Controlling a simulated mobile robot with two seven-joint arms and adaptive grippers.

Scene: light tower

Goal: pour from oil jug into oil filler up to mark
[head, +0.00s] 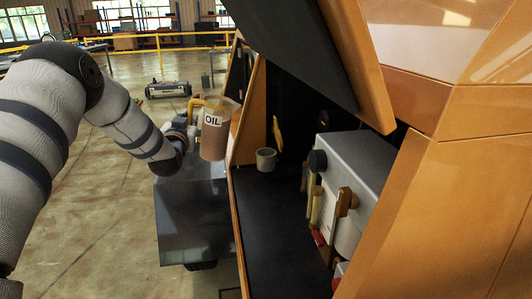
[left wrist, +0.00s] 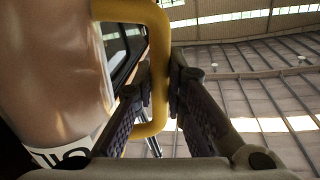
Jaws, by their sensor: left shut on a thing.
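The oil jug (head: 214,140) is a translucent container with brownish contents, a white OIL label and a yellow handle. It is held nearly upright in the air, just left of the open machine compartment. My left gripper (head: 194,112) is shut on the yellow handle; the left wrist view shows the handle (left wrist: 158,95) between its fingers and the jug body (left wrist: 55,70) at the left. A light grey, round, cup-like neck (head: 266,159), which looks like the oil filler, stands inside the compartment, right of the jug and apart from it. No fill mark can be made out. My right gripper is not in view.
The orange machine's raised panel (head: 345,60) hangs above the compartment. A grey engine block (head: 355,175) with a dark cap fills its right side. A yellow piece (head: 277,133) stands behind the grey neck. The compartment's dark floor (head: 270,225) is mostly clear in front.

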